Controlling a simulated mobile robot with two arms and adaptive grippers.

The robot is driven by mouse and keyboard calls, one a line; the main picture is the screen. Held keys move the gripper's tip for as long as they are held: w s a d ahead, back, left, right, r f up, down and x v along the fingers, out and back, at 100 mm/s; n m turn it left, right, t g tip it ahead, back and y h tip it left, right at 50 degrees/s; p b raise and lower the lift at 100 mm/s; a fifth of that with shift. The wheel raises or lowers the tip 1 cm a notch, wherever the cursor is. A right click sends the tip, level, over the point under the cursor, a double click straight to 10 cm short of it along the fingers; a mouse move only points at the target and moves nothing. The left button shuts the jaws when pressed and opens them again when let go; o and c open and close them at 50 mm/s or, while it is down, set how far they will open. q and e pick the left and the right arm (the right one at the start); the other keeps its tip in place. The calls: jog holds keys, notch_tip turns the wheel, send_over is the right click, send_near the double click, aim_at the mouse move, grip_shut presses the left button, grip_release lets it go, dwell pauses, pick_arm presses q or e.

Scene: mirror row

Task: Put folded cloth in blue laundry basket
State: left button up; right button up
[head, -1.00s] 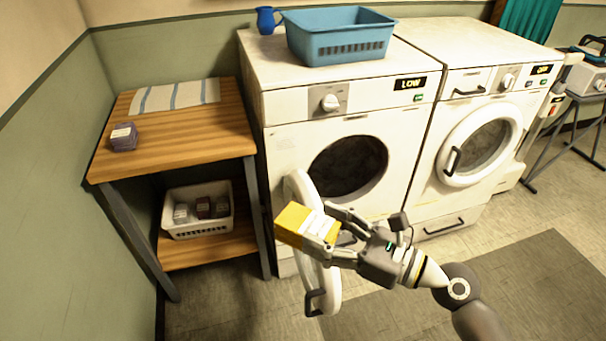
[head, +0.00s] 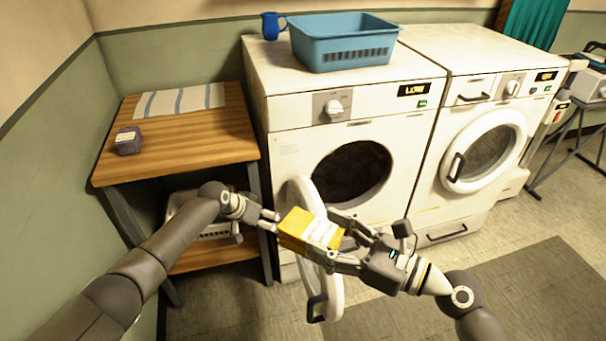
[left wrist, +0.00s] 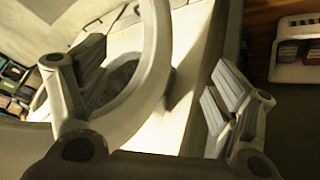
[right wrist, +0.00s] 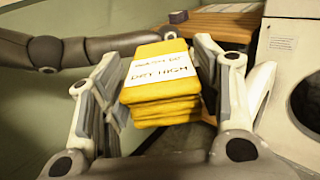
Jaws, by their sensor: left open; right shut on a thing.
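A yellow folded cloth stack (head: 297,229) with a white paper band is held in my right gripper (head: 322,234). In the right wrist view the cloth (right wrist: 160,85) sits between the two fingers, and its band reads "DRY HIGH" below a less clear line. My left gripper (head: 268,220) is open and empty, just left of the cloth; I cannot tell whether it touches it. The left wrist view shows its spread fingers with nothing between them. The blue laundry basket (head: 344,50) stands on top of the left machine; its inside is mostly hidden.
A blue jug (head: 270,26) stands left of the basket. The left machine's round door (head: 335,290) hangs open below the cloth; the right machine's door is shut.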

pick_arm(q)
jog(key=w+d+r+m+h, duration=0.1)
jog(key=w+d+r, duration=0.1)
jog(key=r, duration=0.6)
jog(key=w+d+r+m, duration=0.1)
jog(key=d+r, duration=0.1)
jog(key=r, duration=0.6)
notch_tip(320, 180, up, 20)
jog(key=f+m+g+y, duration=0.1)
jog(key=m+g+y, duration=0.45)
jog(key=m, duration=1.15)
send_over(303, 223)
jog(key=shift+f, duration=0.1)
notch_tip(303, 223, down, 11)
